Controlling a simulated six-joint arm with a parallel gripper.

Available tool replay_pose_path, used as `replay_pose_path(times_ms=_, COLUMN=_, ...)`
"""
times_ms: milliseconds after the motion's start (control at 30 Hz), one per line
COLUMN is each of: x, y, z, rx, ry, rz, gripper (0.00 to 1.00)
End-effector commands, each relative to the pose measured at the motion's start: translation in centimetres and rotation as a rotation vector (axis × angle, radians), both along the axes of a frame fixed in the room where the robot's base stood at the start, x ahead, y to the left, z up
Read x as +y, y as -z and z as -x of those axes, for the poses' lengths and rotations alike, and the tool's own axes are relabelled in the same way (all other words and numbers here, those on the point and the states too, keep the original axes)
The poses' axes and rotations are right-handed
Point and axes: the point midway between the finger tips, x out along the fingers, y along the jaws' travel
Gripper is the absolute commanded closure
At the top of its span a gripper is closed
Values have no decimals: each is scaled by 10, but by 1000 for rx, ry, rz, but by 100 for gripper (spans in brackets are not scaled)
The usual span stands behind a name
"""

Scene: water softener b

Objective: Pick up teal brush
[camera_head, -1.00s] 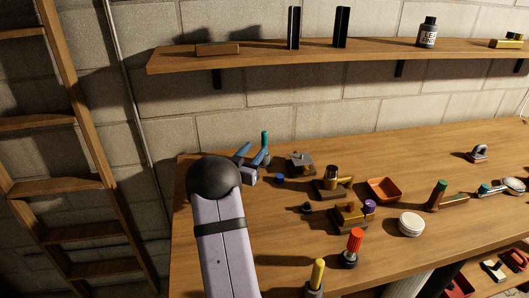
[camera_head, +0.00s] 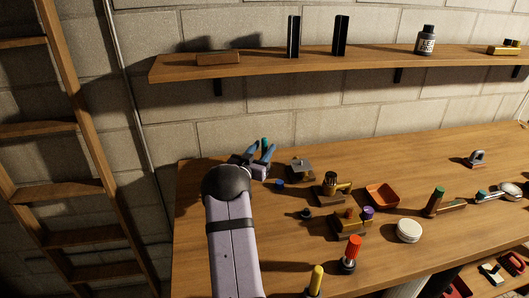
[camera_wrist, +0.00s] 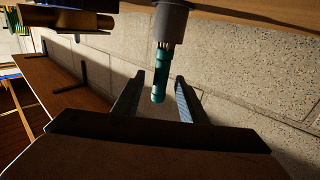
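The teal brush (camera_head: 265,142) stands upright near the back left of the workbench. In the wrist view its teal handle (camera_wrist: 159,86) shows below a grey collar with bristles. My gripper (camera_head: 260,149) is open, with its blue fingers spread at the brush. In the wrist view, the handle lies in the gap between the two fingers (camera_wrist: 160,80), with visible space on both sides. Neither finger clearly touches it. The lower part of the brush is mostly hidden by the gripper in the head view.
A small blue cap (camera_head: 280,184) and a grey metal part (camera_head: 300,169) lie close to the right. Brass fittings (camera_head: 331,189), an orange tray (camera_head: 382,196) and a white round lid (camera_head: 408,230) stand farther right. A wooden shelf (camera_head: 270,65) hangs above the bench.

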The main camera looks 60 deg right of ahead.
Motion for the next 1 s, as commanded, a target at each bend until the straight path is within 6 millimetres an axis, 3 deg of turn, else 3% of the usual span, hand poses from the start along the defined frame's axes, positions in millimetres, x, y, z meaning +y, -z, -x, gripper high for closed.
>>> replay_pose_path(times_ms=200, x=-15, y=0, z=-3, rx=0, ry=-1, rz=0, gripper=62)
replay_pose_path(times_ms=467, x=-17, y=0, z=-3, rx=0, ry=-1, rz=0, gripper=62)
replay_pose_path(times_ms=500, x=-17, y=0, z=-3, rx=0, ry=-1, rz=0, gripper=64)
replay_pose_path(times_ms=667, x=-16, y=0, z=-3, rx=0, ry=-1, rz=0, gripper=100)
replay_pose_path(times_ms=1000, x=-16, y=-2, z=-3, rx=-1, ry=-1, rz=1, gripper=100)
